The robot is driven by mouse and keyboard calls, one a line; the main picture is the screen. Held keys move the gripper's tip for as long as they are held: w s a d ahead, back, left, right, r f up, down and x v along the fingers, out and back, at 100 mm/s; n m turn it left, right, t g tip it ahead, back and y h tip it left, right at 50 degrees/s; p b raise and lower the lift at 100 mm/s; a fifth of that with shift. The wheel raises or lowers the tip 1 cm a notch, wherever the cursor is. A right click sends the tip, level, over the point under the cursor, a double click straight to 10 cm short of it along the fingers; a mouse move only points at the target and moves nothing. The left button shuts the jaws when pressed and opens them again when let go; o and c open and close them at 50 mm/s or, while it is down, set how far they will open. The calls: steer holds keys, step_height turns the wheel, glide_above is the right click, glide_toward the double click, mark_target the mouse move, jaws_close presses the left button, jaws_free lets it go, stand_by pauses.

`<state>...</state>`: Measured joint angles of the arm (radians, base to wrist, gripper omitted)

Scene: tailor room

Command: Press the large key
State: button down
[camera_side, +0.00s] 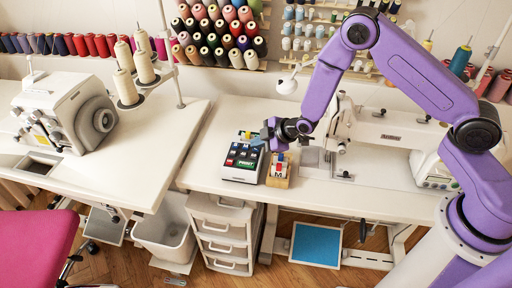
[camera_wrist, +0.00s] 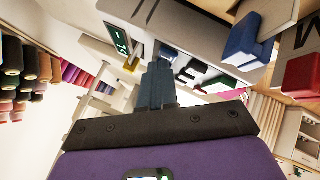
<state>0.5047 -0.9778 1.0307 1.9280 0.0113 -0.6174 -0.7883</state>
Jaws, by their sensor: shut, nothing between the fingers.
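A small light-grey keypad device (camera_side: 229,174) stands on the white table in the side view, with dark, red and blue keys on its sloped top. A wide dark-green key (camera_side: 241,164) lies low on its face; it looks like the largest key. My gripper (camera_side: 256,143) is above the device's back right part, fingers together and empty. Its fingers (camera_wrist: 158,82) also show in the wrist view. Contact with a key cannot be told.
A wooden block (camera_side: 278,182) marked M stands close right of the device, bearing a red piece (camera_wrist: 303,77) and a blue piece (camera_wrist: 250,38). A sewing machine (camera_side: 375,135) stands to the right, an overlocker (camera_side: 62,115) to the left. The table left of the device is clear.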

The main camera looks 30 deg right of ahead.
mark_target(258, 149)
stand_by(0.4)
steer(key=shift+r, duration=0.8)
steer(key=shift+r, duration=2.5)
